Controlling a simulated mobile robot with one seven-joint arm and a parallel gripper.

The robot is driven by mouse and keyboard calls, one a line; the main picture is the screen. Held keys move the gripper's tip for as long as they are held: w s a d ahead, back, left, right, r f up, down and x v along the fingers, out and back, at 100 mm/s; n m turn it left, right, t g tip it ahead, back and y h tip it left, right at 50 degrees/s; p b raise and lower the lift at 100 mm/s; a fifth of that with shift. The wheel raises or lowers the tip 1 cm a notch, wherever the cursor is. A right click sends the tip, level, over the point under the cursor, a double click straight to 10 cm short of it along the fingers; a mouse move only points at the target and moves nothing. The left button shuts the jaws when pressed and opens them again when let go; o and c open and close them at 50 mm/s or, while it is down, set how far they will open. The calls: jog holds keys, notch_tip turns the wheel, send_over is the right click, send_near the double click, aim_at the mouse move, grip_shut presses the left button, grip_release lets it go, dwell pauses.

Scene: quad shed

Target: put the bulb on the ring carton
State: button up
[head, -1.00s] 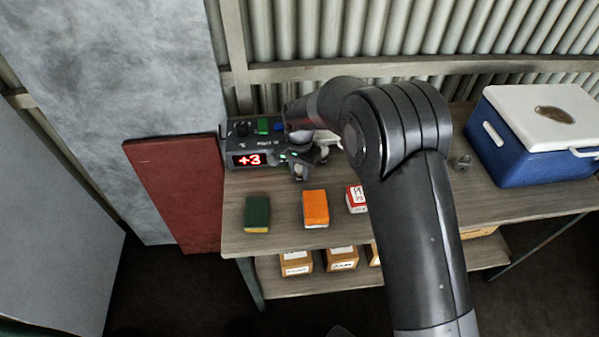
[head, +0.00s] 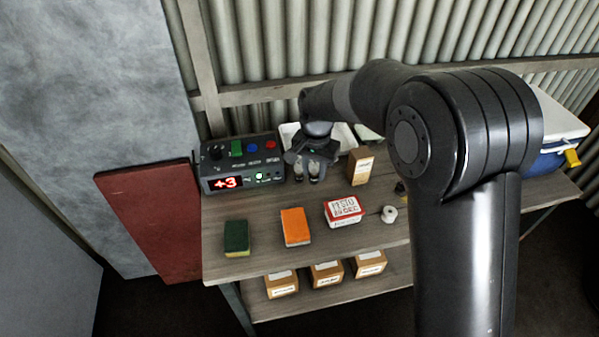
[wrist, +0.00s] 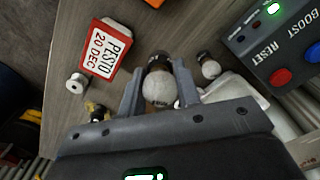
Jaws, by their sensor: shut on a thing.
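My gripper (head: 307,174) is shut on a bulb (wrist: 160,86) with a pale round globe and a dark base, seen between the fingers in the wrist view. A second, smaller-looking bulb (wrist: 209,66) stands apart from the fingers, to the right in that view. In the head view the gripper is over the back of the bench, just right of the control box. A brown carton (head: 361,167) stands upright on the bench to its right. Brown cartons (head: 281,284), (head: 327,274), (head: 369,263) sit on the lower shelf. Their labels are too small to read, so I cannot tell which is the ring carton.
The control box (head: 240,164) shows +3. A white tray (head: 343,134) lies behind the gripper. A blue cooler (head: 550,160) is partly hidden by my arm.

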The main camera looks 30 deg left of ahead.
jog(key=w+d+r+m, duration=0.2)
jog(key=w+d+r, duration=0.4)
jog(key=w+d, duration=0.25)
jog(key=w+d+r+m, duration=0.3)
jog(key=w+d+r, duration=0.4)
jog(key=d, duration=0.3)
send_over(362, 152)
notch_tip(362, 152, down, 7)
jog(key=shift+f, duration=2.1)
jog(key=o, duration=1)
jog(key=shift+f, duration=0.15)
